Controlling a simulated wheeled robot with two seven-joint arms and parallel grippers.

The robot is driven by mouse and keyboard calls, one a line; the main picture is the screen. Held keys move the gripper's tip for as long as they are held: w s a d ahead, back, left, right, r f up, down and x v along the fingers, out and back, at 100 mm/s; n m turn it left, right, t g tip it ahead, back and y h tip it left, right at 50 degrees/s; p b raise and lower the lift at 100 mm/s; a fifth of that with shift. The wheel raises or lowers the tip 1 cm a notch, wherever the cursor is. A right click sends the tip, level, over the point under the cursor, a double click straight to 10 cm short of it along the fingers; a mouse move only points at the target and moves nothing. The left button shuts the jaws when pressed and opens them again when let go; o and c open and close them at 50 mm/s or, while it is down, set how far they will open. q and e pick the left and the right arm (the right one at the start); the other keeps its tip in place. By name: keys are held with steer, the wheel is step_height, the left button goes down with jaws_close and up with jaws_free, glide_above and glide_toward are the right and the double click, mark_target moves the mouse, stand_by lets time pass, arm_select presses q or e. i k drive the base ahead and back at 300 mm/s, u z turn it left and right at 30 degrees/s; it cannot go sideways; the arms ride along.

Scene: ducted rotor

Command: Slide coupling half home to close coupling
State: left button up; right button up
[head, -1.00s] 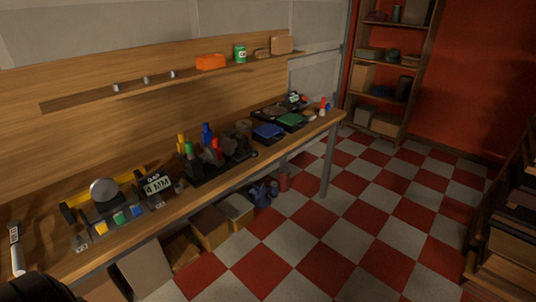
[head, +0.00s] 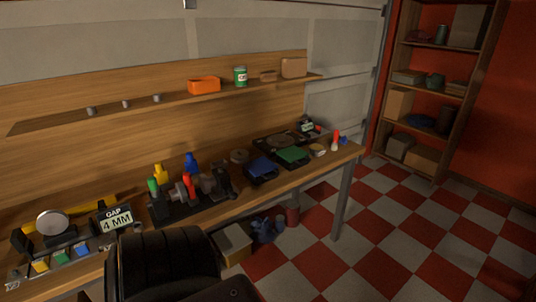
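A dark coupling rig (head: 168,214) stands on the bench at centre left, with green, yellow, blue and red upright parts. A grey metal cylinder (head: 178,192) sits in it beside the red part, and a darker round part (head: 207,183) is to its right. These may be the coupling halves; they are too small to tell whether they touch. A sign (head: 115,219) left of the rig reads "GAP 4 MM". Neither gripper's fingers are in view. A black part of my own body fills the bottom left of centre, in front of the bench.
A dial device (head: 53,222) with yellow, green and blue buttons stands at the left. Blue (head: 262,169) and green (head: 292,156) trays lie right of the rig. A shelf (head: 180,98) runs above. Open checkered floor (head: 400,230) lies right of the bench.

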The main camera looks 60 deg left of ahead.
mark_target(219, 186)
steer(key=u, duration=0.15)
steer(key=i, duration=0.85)
steer(key=u, duration=1.2)
steer(key=i, duration=0.7)
steer(key=u, duration=0.6)
